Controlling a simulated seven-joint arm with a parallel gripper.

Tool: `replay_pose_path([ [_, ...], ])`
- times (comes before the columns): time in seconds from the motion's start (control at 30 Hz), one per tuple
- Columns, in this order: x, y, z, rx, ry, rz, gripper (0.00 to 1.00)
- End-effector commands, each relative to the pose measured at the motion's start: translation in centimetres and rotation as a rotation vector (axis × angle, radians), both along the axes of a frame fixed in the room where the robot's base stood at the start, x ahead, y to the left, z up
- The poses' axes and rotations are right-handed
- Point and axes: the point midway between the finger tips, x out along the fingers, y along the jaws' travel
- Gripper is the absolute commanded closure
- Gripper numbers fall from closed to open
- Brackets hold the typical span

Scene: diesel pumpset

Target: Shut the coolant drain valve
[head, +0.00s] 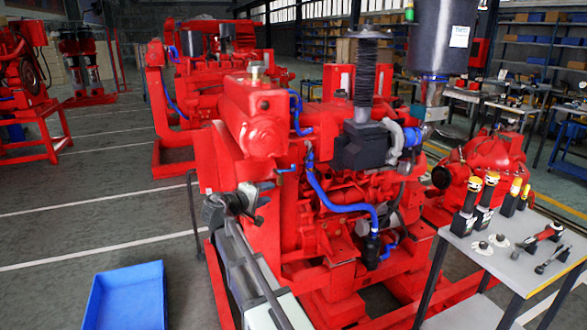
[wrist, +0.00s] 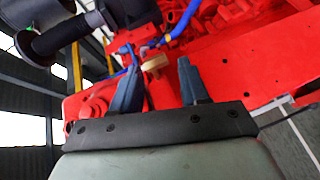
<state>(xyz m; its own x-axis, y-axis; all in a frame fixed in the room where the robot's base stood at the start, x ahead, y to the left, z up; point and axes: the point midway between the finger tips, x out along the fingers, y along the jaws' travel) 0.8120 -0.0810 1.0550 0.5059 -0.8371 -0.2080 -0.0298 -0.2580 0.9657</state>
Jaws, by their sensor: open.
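The coolant drain valve appears to be the small fitting with a blue lever (head: 287,170) below the red header tank (head: 262,125) on the engine's near end. In the head view the lever lies roughly level. In the wrist view a tan, brass-like piece (wrist: 155,62), apparently part of the valve, shows between and beyond the fingertips. My gripper (wrist: 157,58) is open and empty, its two fingers apart and pointing toward the engine. In the head view my gripper (head: 256,200) is just below and left of the lever. I cannot tell whether a finger touches it.
Blue hoses (head: 335,203) run along the red engine beside the valve. A black air-intake box (head: 362,146) stands to the right. A grey table (head: 505,258) with tools is at right. A blue tray (head: 125,298) lies at lower left.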

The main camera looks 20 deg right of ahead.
Motion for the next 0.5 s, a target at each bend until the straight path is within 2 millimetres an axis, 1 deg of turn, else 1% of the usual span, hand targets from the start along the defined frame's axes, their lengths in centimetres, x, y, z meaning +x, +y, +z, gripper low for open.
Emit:
replay_pose_path([
  [0.03,0.2,-0.2,1.1,-0.06,-0.002,-0.003,0.55],
  [0.1,0.3,-0.4,2.3,-0.134,0.0,-0.007,0.55],
  [0.2,0.2,-0.6,3.6,-0.213,0.003,-0.011,0.55],
  [0.3,0.2,-0.6,4.3,-0.259,0.014,-0.009,0.55],
  [0.37,0.3,-0.8,4.2,-0.263,0.026,-0.005,0.55],
  [0.5,1.0,-1.8,4.2,-0.264,0.032,-0.007,0.55],
])
